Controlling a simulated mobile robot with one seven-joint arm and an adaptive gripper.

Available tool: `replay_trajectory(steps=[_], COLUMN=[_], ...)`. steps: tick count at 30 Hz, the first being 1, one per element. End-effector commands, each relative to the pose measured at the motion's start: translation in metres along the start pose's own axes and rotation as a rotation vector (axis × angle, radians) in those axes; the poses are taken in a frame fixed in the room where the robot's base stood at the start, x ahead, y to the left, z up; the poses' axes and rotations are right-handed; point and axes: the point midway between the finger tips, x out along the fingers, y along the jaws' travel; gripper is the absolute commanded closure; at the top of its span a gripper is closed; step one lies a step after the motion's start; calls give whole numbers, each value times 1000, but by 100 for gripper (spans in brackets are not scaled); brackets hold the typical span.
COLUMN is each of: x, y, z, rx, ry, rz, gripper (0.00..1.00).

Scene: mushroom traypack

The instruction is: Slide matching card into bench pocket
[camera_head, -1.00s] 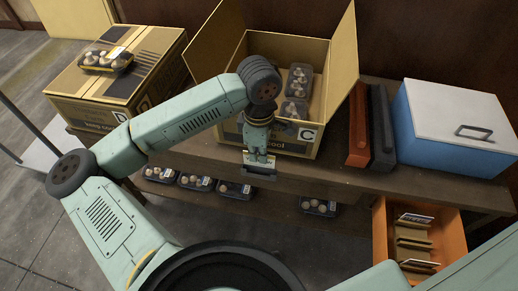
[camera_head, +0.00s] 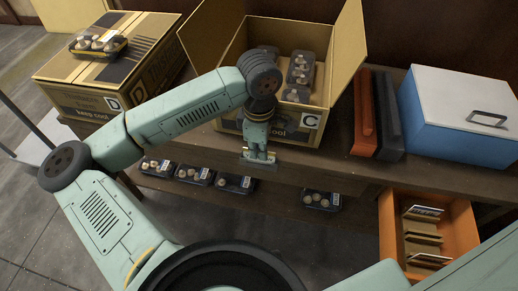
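My gripper (camera_head: 258,155) points down at the front edge of the wooden bench, below the open carton marked C. A dark pocket (camera_head: 266,166) is on the bench front edge at my fingertips. A thin pale edge shows there, but I cannot tell whether it is a card or part of the pocket. My fingers are too small in view to show whether they are open or shut. An orange drawer (camera_head: 387,228) at the lower right holds several tan and white cards (camera_head: 424,212) standing in a row.
The open carton C (camera_head: 283,137) holds mushroom trays. A closed carton D (camera_head: 58,62) carries one tray. Orange and dark bars (camera_head: 388,130) and a blue box (camera_head: 450,135) stand on the bench at right. Several trays (camera_head: 195,174) lie on the lower shelf (camera_head: 275,205).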

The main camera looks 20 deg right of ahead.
Motion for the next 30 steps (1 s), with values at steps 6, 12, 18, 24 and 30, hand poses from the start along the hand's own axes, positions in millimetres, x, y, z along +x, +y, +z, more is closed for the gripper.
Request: replay_trajectory(steps=[6, 12, 18, 24, 30], x=[0, 1, 2, 4, 5], y=[0, 0, 0, 0, 0], z=[0, 0, 0, 0, 0], rx=[0, 0, 0, 0, 0], ry=[0, 0, 0, 0, 1], rz=[0, 0, 0, 0, 1], gripper=[100, 100, 100, 100, 100])
